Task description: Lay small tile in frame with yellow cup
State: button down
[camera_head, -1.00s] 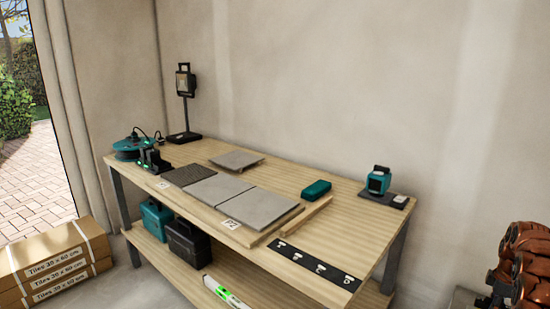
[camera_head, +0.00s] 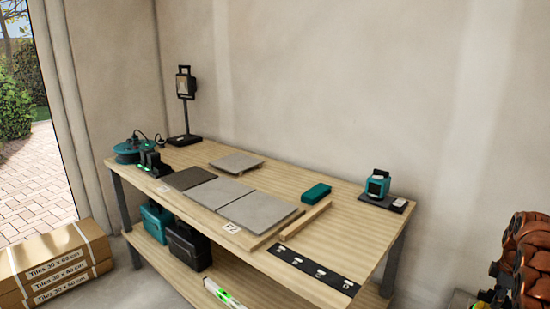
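A small grey tile (camera_head: 237,162) lies at the back of the workbench, slightly raised on wooden pieces. In front of it is a low wooden frame (camera_head: 262,238). The frame holds two grey tiles, a middle one (camera_head: 214,193) and a right one (camera_head: 258,210), side by side. A dark grey patch (camera_head: 185,178) fills the left end, with no tile on it. A yellow cup cannot be made out. Parts of my reddish-brown arm show at the lower right edge, well away from the bench. I cannot make out my gripper's fingers there.
On the workbench (camera_head: 335,235) are a teal block (camera_head: 317,193), a wooden strip (camera_head: 306,218), a black strip with hooks (camera_head: 313,268), a teal laser device (camera_head: 378,184), a lamp (camera_head: 185,101) and a cable reel (camera_head: 134,149). Tile boxes (camera_head: 55,265) stand left on the floor.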

aim_at(507, 306)
jog(key=shift+r, duration=0.25)
jog(key=shift+s+d+f+b, duration=0.1)
jog(key=shift+s+d+b, duration=0.2)
jog(key=shift+s, duration=0.4)
jog(key=shift+s+d+b, duration=0.15)
jog(key=shift+s+d, duration=0.2)
jog(key=shift+s, duration=0.35)
jog(key=s+d, duration=0.4)
jog(key=s, duration=0.5)
jog(key=s+d, duration=0.4)
jog(key=s, duration=0.6)
jog(key=shift+s+d, duration=0.15)
jog(key=shift+s, duration=0.1)
